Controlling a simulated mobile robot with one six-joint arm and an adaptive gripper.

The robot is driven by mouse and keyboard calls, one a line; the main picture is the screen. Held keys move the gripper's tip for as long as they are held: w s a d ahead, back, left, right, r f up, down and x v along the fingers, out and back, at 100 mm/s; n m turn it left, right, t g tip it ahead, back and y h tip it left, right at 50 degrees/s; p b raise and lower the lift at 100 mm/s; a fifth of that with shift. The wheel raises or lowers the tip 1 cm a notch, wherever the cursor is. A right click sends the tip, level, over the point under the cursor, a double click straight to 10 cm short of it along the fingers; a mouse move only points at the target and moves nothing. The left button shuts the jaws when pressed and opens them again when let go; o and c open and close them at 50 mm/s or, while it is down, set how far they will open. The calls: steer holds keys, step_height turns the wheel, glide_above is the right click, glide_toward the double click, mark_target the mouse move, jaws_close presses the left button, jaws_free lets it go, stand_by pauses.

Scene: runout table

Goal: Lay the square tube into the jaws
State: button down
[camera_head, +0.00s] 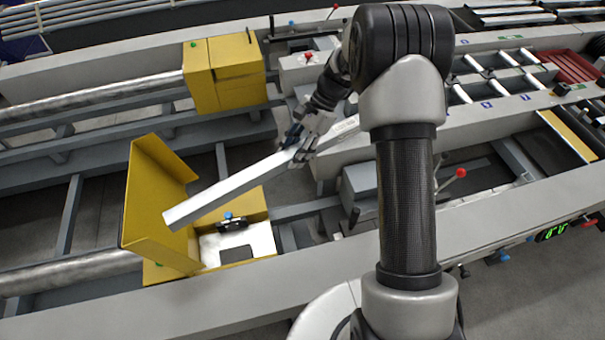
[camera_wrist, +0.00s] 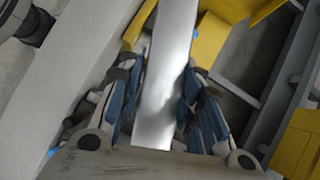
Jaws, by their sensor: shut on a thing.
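The square tube (camera_head: 226,190) is a long, pale metal bar. My gripper (camera_head: 296,146) is shut on it toward its right end, and the tube slants down to the left in the head view. In the wrist view the tube (camera_wrist: 165,75) runs between the blue-padded fingers of my gripper (camera_wrist: 160,105). The tube's left end overlaps the yellow housing (camera_head: 153,195) in the picture; I cannot tell whether they touch. No open pair of jaws can be made out clearly; a pale plate with a dark recess (camera_head: 236,254) lies beside that housing.
A second yellow box (camera_head: 222,72) stands at the upper left. Grey rails (camera_head: 480,237) run along the front. A red-knobbed lever (camera_head: 460,173) stands right of my arm. Round metal bars (camera_head: 95,98) enter from the left. Open gaps show between the frame's cross beams.

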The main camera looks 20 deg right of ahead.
step_height(320, 180, down, 16)
steer(key=d+m+t+b, duration=0.1)
steer(key=m+t+b, duration=0.1)
steer(key=b, duration=0.4)
steer(key=shift+s+r+m, duration=0.2)
steer(key=shift+m, duration=0.7)
steer(key=shift+d, duration=0.15)
step_height(320, 180, down, 24)
steer(key=b, duration=1.3)
steer(key=shift+r, duration=0.25)
steer(key=c, duration=1.1)
jaws_free()
